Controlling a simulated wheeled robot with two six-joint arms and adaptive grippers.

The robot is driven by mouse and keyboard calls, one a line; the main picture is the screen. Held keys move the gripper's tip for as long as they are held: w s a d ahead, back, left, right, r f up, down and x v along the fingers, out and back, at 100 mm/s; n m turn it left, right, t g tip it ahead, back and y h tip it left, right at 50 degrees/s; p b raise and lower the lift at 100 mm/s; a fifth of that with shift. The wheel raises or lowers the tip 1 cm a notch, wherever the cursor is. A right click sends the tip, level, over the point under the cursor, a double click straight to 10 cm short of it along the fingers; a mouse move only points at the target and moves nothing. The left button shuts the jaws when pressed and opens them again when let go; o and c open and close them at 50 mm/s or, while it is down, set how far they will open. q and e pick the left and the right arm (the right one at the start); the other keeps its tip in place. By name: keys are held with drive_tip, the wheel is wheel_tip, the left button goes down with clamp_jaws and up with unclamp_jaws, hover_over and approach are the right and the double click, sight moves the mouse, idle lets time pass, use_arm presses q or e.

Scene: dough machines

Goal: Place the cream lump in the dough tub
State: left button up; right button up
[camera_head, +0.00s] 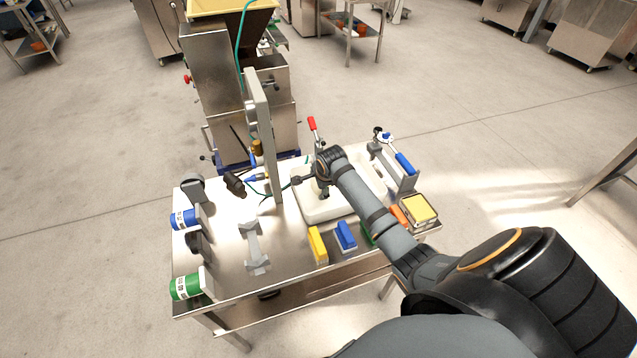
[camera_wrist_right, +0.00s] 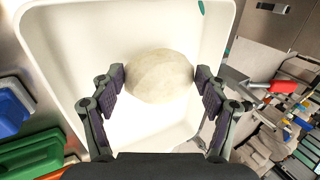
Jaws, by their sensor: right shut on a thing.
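The cream lump (camera_wrist_right: 160,76) is round and pale and sits between the two fingers of my right gripper (camera_wrist_right: 160,80) in the right wrist view. The gripper is shut on it, with a finger pad at each side. The white dough tub (camera_wrist_right: 62,42) surrounds the lump in that view; I cannot tell whether the lump touches its floor. In the head view the right gripper (camera_head: 322,186) is over the tub (camera_head: 322,213), on the metal table, and the lump is hidden by the gripper and arm. My left gripper is not in view.
A yellow block (camera_head: 317,246) and a blue block (camera_head: 345,237) stand in front of the tub. A metal post (camera_head: 264,140) rises left of it. A blue-handled clamp (camera_head: 404,163) and a yellow-topped tray (camera_head: 419,209) are to its right. Blue (camera_head: 184,220) and green (camera_head: 186,288) containers line the left edge.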

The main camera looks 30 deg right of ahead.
drive_tip(key=shift+f, duration=0.15)
drive_tip(key=shift+f, duration=0.4)
drive_tip(key=o, duration=1.3)
drive_tip(key=shift+o, duration=0.2)
drive_tip(key=shift+r, duration=0.25)
drive_tip(key=v, duration=1.2)
drive_tip(key=shift+r, duration=0.4)
